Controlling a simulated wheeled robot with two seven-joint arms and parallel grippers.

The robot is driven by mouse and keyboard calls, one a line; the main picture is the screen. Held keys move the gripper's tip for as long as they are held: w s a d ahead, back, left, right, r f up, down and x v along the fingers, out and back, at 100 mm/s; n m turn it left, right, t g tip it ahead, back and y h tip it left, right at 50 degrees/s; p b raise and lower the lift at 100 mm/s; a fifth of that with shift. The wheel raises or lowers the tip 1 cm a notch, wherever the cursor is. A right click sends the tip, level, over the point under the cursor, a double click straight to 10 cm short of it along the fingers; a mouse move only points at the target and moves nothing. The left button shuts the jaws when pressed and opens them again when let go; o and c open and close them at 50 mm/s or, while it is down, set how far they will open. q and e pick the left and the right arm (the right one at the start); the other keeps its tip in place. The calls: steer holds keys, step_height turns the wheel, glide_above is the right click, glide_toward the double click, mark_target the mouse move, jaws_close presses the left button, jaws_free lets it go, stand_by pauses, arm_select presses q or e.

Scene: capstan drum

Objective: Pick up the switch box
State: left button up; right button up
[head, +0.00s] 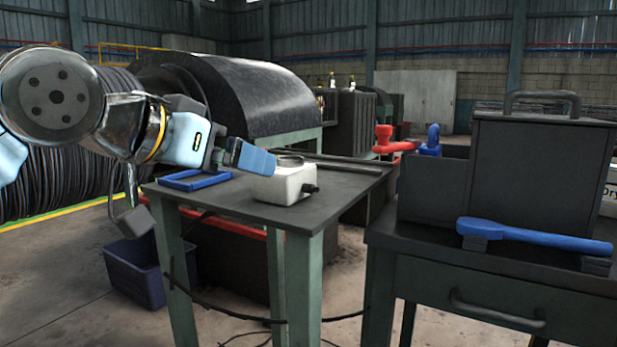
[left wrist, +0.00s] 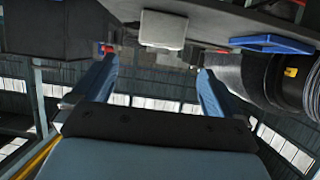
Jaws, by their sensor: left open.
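The switch box (head: 282,187) is a small pale grey-white box with a round grey top and a dark knob on its right side. It sits on the dark tabletop near the front right edge. It also shows in the left wrist view (left wrist: 162,30), at the top, beyond the fingertips. My left gripper (head: 256,159) comes in from the left, just behind and above the box. In the left wrist view its two blue fingers (left wrist: 157,66) are spread with nothing between them. In the head view one finger overlaps the box's upper left, so contact is unclear. My right gripper is not in view.
A blue tray (head: 168,184) lies on the table (head: 240,208) left of the box. A dark bar lies along the back. At right, a separate bench (head: 420,241) carries a handled metal box (head: 535,165) and a blue tool (head: 540,236). A blue bin (head: 135,277) stands below.

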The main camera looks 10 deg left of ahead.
mark_target(277, 171)
arm_select(q)
steer(key=x, duration=0.8)
steer(key=shift+w+d+r, duration=0.1)
steer(key=shift+w+d, duration=0.15)
steer(key=x, duration=0.5)
steer(key=shift+w+p, duration=0.35)
steer(key=c, duration=1.4)
